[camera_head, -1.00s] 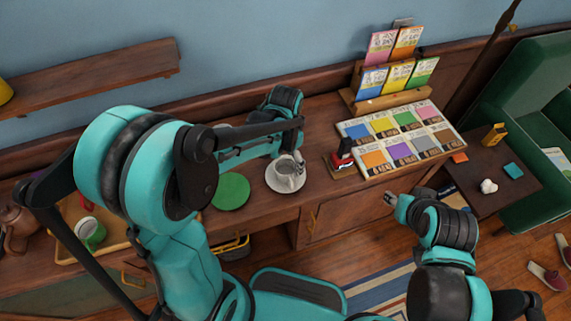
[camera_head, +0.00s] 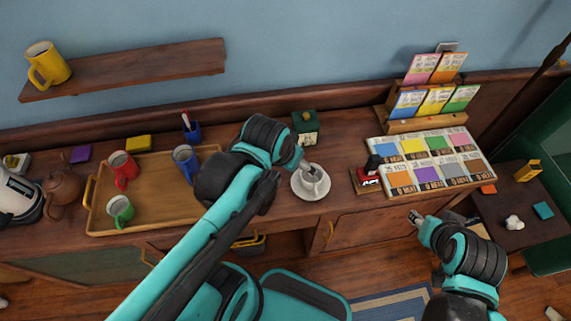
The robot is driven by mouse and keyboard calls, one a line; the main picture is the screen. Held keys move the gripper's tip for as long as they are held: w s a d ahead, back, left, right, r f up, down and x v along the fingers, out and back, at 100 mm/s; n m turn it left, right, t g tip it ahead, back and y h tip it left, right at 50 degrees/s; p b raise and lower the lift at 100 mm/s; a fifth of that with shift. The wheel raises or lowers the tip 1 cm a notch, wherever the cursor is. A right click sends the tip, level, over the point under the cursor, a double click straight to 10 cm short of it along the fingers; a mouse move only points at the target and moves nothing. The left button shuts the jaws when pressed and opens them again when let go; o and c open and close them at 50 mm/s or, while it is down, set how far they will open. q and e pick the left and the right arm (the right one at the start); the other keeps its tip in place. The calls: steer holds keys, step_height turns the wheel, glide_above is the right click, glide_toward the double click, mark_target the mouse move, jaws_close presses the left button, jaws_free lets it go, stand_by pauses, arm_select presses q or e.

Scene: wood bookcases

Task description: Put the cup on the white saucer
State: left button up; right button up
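The white saucer (camera_head: 299,193) lies on the wooden cabinet top in the middle of the view. A white cup (camera_head: 315,183) stands on it, apparently upright. My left gripper (camera_head: 306,168) reaches in from the left and its tips are at the cup's back left rim. The tips are small and partly hidden, so I cannot tell whether they touch or grip the cup. My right gripper (camera_head: 415,217) is away from the cup, in front of the cabinet at right, with nothing visible in it. Its finger opening is too small to judge.
A wooden tray (camera_head: 155,171) at left holds red (camera_head: 123,170), green (camera_head: 119,209) and blue (camera_head: 184,163) mugs. A yellow mug (camera_head: 48,66) stands on the wall shelf. A stamp (camera_head: 369,178) and a card board (camera_head: 430,160) lie right of the saucer. A green box (camera_head: 305,126) stands behind.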

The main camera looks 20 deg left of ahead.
arm_select(q)
steer(key=shift+s+a+n+t, duration=0.25)
steer(key=shift+s+n+t, duration=0.2)
steer(key=shift+s, duration=0.15)
steer(key=shift+s+a+n+t, duration=0.2)
steer(key=shift+s+n+t, duration=0.15)
steer(key=shift+s+t, duration=0.15)
steer(key=shift+f+b, duration=0.75)
